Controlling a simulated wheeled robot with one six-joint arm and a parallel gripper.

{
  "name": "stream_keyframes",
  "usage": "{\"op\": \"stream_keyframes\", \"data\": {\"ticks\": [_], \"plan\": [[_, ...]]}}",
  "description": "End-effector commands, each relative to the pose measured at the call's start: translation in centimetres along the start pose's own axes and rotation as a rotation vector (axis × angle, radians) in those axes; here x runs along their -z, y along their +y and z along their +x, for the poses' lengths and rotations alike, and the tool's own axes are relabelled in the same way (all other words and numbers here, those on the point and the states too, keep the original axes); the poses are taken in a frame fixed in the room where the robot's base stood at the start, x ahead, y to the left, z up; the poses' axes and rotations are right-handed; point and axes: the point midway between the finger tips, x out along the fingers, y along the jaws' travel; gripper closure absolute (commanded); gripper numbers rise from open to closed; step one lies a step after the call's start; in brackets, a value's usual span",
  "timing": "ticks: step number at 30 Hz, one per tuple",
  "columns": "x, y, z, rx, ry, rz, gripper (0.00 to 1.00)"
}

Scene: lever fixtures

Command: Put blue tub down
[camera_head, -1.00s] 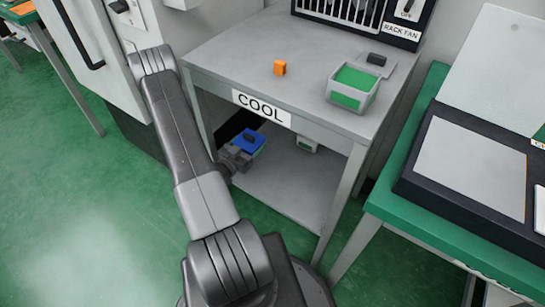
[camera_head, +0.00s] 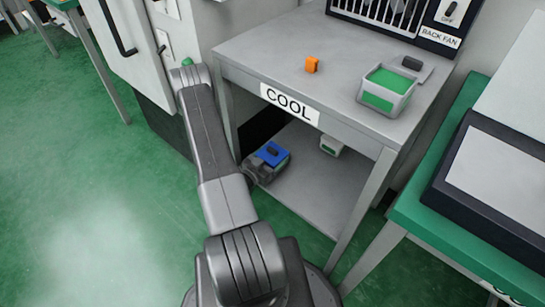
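The blue tub (camera_head: 274,152), with a blue top and a dark handle-like piece on it, is at the left front of the lower shelf (camera_head: 325,188), under the table marked COOL (camera_head: 292,103). My gripper (camera_head: 263,168) is at the tub's near left side and appears shut on it. The fingertips are mostly hidden by the gripper body and the tub. I cannot tell whether the tub's base touches the shelf.
A white and green tub (camera_head: 331,146) stands further back on the lower shelf. Table legs (camera_head: 361,207) flank the shelf opening. A green bench (camera_head: 425,205) stands at right.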

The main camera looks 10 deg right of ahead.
Motion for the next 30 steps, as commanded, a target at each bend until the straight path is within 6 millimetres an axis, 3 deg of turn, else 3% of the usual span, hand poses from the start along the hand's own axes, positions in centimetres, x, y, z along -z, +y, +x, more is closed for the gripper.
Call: {"op": "stream_keyframes", "data": {"ticks": [1, 3, 15, 30], "plan": [[0.0, 0.0, 0.0, 0.000, 0.000, 0.000, 0.11], [0.0, 0.0, 0.0, 0.000, 0.000, 0.000, 0.01], [0.6, 0.0, 0.0, 0.000, 0.000, 0.000, 0.01], [0.4, -0.1, -9.1, 0.005, -0.001, -0.002, 0.01]]}}
